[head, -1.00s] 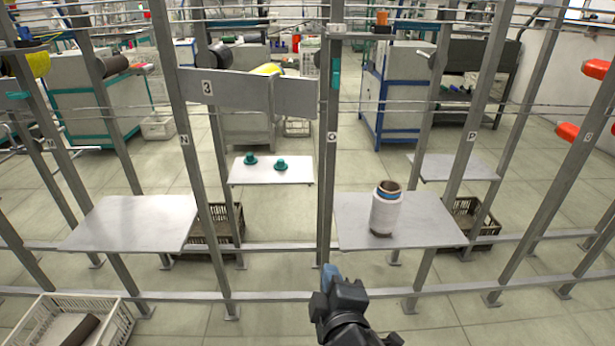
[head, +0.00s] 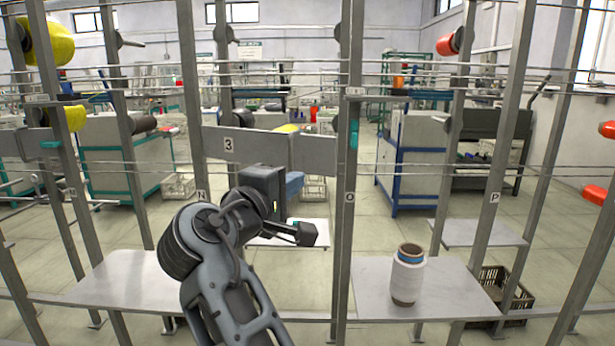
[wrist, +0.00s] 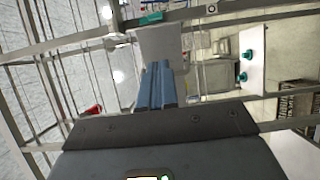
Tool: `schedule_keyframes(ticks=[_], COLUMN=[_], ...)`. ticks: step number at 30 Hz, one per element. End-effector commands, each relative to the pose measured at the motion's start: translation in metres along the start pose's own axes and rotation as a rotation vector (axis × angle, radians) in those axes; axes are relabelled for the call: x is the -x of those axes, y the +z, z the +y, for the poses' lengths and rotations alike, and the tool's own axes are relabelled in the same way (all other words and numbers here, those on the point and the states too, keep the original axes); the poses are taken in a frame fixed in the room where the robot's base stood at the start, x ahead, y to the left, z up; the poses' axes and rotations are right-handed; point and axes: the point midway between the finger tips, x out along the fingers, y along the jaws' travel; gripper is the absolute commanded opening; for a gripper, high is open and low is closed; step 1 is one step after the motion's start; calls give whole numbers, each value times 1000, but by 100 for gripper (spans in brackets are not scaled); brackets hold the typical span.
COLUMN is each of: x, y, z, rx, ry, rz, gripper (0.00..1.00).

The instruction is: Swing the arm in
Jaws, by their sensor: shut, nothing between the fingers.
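My gripper (head: 297,183) has blue fingers and a dark body. In the head view it is raised in front of the frame, left of the post marked O, with its fingers pointing away and to the right. In the wrist view its fingers (wrist: 156,82) lie side by side, shut and empty. A grey panel marked 3 (head: 242,147) spans between posts, with a second flat grey section (head: 314,155) at its right end. The fingers appear just below this section in the head view. A grey plate (wrist: 161,45) shows beyond the fingertips in the wrist view; I cannot tell contact.
Upright posts and thin horizontal wires surround my gripper. A white bobbin (head: 407,275) stands on the right grey shelf (head: 450,290). The left shelf (head: 120,283) looks bare. Two teal pieces (wrist: 245,66) sit on a white shelf (wrist: 252,45). A dark crate (head: 497,287) stands low at right.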

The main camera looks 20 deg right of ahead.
Motion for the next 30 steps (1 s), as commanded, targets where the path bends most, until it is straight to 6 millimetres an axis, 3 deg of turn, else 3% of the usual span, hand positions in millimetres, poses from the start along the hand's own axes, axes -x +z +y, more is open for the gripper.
schedule_keyframes(ticks=[18,24,30], x=[-111,-128,-132], y=[0,0,0], z=[0,0,0], rx=[-1,-2,-2], ry=[-1,0,-1], rz=[1,2,2], gripper=[0,0,0])
